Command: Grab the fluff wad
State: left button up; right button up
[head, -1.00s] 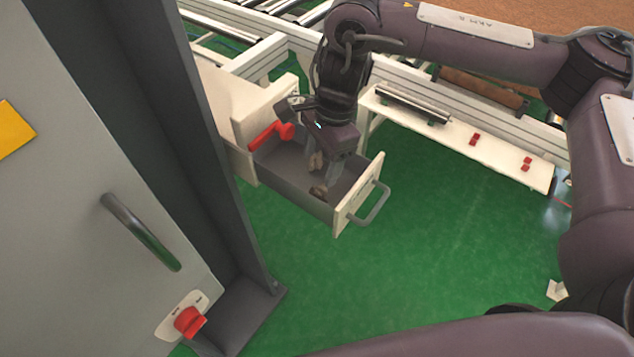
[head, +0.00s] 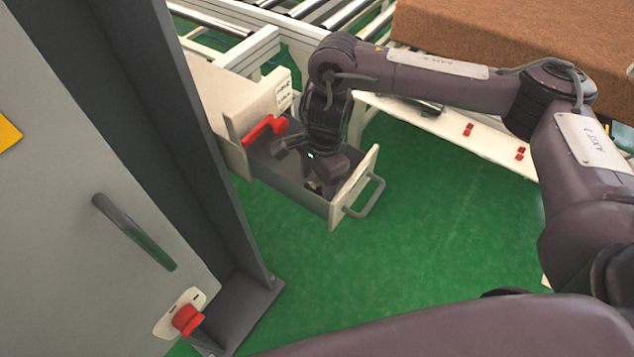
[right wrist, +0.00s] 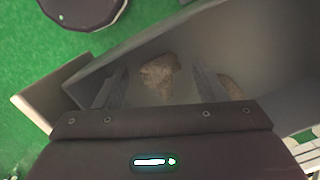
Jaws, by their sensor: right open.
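A brown fluff wad (right wrist: 160,78) lies on the floor of the open grey drawer (head: 285,183). In the right wrist view it sits between the two fingers of my right gripper (right wrist: 160,88), with gaps at its sides. A second brown wad (right wrist: 231,88) lies outside the right-hand finger. My right gripper (head: 320,187) is open and reaches down into the drawer, close to its front panel. In the head view the gripper mostly hides the wads. My left gripper is out of view.
A red object (head: 264,130) sits at the drawer's back left corner. The drawer's front panel (head: 354,188) carries a grey handle (head: 369,200). A grey cabinet (head: 100,240) fills the left. Green floor is clear to the right of the drawer.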

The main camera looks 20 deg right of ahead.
jog(key=c, duration=1)
jog(key=shift+r, duration=0.1)
jog(key=shift+c, duration=0.2)
